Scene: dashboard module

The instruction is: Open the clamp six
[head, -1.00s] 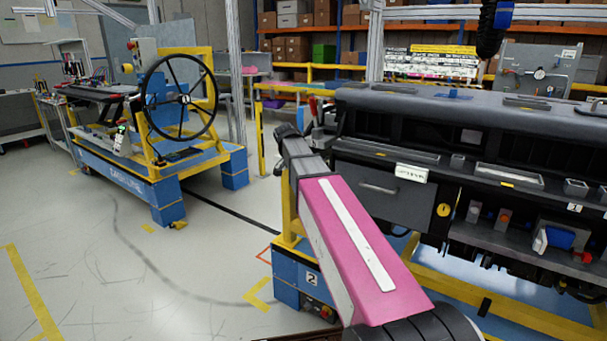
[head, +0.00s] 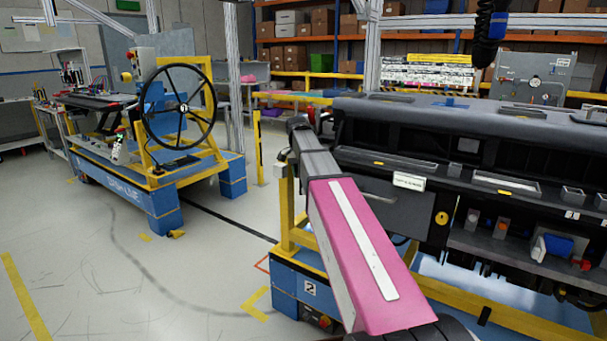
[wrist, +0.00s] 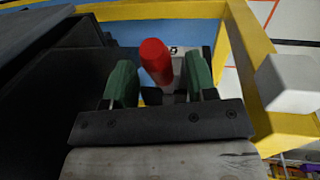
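The red clamp handle (wrist: 155,62) shows in the wrist view, pointing up toward the camera. A metal clamp body (wrist: 178,68) sits beside and behind it, partly hidden. My gripper (wrist: 160,80) has two green fingers standing apart, one on each side of the red handle. Gaps show between the handle and both fingers, so the gripper looks open around it, though depth is hard to judge. In the head view my pink arm reaches to the left end of the dashboard module (head: 460,125); the gripper and clamp are hidden there.
A yellow frame (wrist: 235,60) runs close behind and right of the gripper, with a white block (wrist: 290,82) on it. The dark dashboard end (wrist: 50,80) is close on the left. A blue cart with a black steering wheel (head: 180,106) stands apart at the left.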

